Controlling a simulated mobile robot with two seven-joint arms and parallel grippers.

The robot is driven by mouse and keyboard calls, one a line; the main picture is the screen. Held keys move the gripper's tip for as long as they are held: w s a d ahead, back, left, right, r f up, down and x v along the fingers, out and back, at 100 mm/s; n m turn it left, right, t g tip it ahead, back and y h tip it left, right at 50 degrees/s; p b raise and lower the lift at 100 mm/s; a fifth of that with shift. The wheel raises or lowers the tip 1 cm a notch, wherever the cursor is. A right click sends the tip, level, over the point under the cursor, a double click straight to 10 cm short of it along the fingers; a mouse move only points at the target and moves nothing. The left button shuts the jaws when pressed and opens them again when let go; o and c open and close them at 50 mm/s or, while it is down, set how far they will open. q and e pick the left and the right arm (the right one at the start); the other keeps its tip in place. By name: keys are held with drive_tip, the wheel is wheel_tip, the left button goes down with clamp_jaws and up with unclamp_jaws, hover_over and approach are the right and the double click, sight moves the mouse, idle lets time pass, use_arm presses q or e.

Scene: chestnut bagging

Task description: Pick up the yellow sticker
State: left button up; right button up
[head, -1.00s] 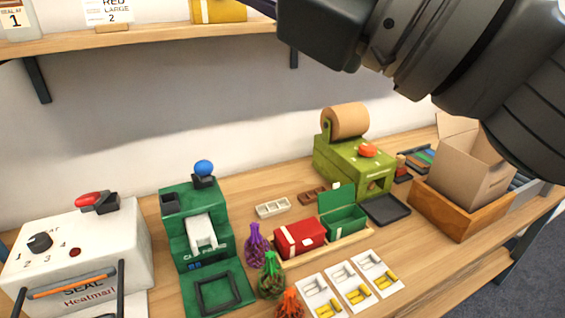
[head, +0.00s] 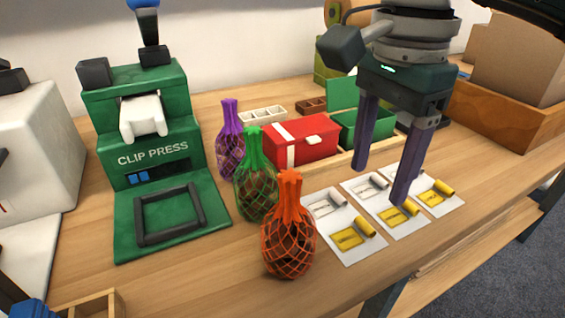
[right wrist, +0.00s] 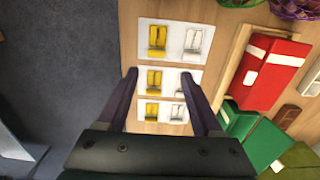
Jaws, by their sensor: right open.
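Three white cards lie in a row on the bench, each with yellow pieces on one half and pale ones on the other. The left card's yellow sticker (head: 348,238) is flat, with a small yellow roll beside it. The right card's yellow sticker (head: 430,198) is partly clear to see. My right gripper (head: 380,183) is open, empty and pointing down over the middle card; one finger hides part of that card. In the right wrist view the open fingers (right wrist: 158,74) straddle the middle card's yellow sticker (right wrist: 155,79). My left gripper is out of view.
Purple, green and orange net bags (head: 288,240) stand left of the cards. A red box (head: 300,140) and an open green box (head: 365,128) sit behind them. The green clip press (head: 150,150) is at left, a wooden crate (head: 500,115) at right. The bench front is clear.

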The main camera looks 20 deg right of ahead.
sight(364, 230)
drive_tip(key=f, duration=0.7)
drive_tip(key=shift+s+a, duration=0.3)
drive_tip(key=shift+s, duration=0.1)
drive_tip(key=shift+c, duration=0.4)
clamp_jaws()
